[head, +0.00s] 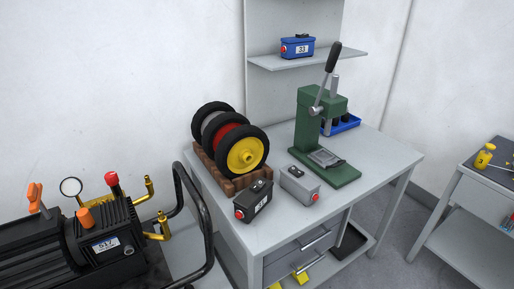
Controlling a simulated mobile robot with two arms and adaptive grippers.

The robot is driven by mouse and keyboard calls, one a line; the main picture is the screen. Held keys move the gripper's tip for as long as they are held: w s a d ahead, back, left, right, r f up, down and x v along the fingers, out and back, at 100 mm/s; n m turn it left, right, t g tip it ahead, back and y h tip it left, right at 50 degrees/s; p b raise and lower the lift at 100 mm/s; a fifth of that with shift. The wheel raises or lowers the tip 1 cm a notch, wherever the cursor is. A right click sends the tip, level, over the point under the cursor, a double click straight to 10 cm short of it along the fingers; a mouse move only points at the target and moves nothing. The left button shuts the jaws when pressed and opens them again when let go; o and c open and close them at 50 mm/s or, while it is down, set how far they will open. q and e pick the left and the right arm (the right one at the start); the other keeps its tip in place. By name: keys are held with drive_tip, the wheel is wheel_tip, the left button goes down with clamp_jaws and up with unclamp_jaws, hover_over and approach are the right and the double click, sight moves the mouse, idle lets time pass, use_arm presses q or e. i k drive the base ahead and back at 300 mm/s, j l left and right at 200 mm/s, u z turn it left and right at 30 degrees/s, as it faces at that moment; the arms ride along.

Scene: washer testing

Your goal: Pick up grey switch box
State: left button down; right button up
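A grey switch box (299,186) with a red button on its right end sits on the grey workbench (285,222). It lies between a black switch box (255,201) on its left and the base of a green press (335,178) on its right. The black box has a white number label and a red button. A blue switch box (297,48) labelled 33 sits on the shelf above the bench. Neither of my grippers shows in the head view.
Wheels on a brown rack (215,171) stand behind the black box. A blue tray (347,123) is behind the press. A black machine (98,240) with a curved handle stands at left. Another table (468,190) is at right. The bench's front right is clear.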

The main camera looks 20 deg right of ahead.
sight(301, 185)
drive_tip(key=z, duration=1.15)
